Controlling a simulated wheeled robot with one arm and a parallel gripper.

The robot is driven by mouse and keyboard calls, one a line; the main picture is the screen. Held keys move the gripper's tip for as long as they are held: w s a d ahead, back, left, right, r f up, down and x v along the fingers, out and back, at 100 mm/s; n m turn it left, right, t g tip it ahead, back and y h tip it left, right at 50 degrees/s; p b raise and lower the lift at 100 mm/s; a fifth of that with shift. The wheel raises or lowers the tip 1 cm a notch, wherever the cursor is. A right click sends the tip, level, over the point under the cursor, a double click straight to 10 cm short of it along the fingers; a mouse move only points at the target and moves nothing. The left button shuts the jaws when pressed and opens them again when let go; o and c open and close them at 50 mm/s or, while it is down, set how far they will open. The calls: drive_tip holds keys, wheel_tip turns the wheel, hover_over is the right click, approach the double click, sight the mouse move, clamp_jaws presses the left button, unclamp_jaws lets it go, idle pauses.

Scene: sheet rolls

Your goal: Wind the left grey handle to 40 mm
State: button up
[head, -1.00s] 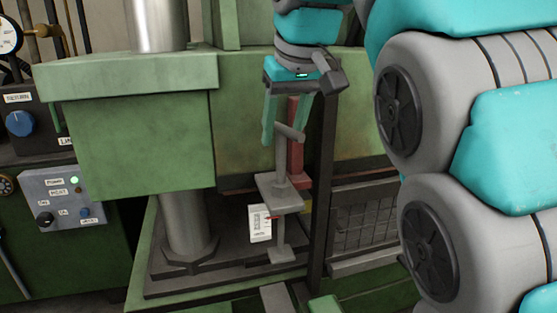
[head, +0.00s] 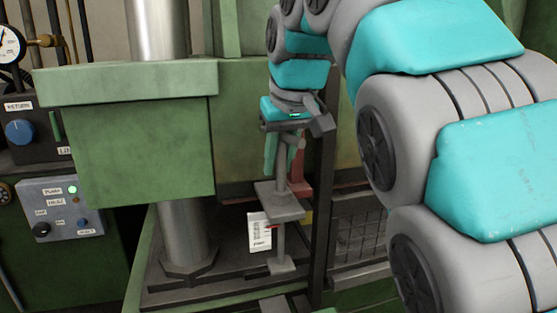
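The left grey handle (head: 297,142) is a short crossbar on top of an upright grey screw, which passes through a grey block (head: 279,200) down to a small foot (head: 281,264). Beside the screw is a white scale plate (head: 259,231) with a small red pointer (head: 273,227) at its right edge; its marks are too small to read. My gripper (head: 278,155) points down at the handle. One teal finger shows left of the handle's stem. The other finger is not clear, so I cannot tell whether they grip the bar.
A red upright part (head: 301,175) stands just behind and right of the handle. A dark post (head: 323,200) rises close to the right. A large green press block (head: 140,145) and a steel column (head: 182,235) are to the left. A control box (head: 62,208) is at far left.

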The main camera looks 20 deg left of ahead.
clamp_jaws()
drive_tip(key=shift+d+r+m+t+p, duration=0.1)
drive_tip(key=shift+r+m+t+p, duration=0.2)
drive_tip(key=shift+m+p, duration=0.4)
drive_tip(key=shift+w+f+m+h+p, duration=0.1)
drive_tip(key=shift+f+m+h+p, duration=0.15)
drive_tip(key=shift+m+h+p, duration=0.65)
drive_tip(key=shift+y, duration=0.3)
drive_tip(key=shift+o, duration=2.4)
unclamp_jaws()
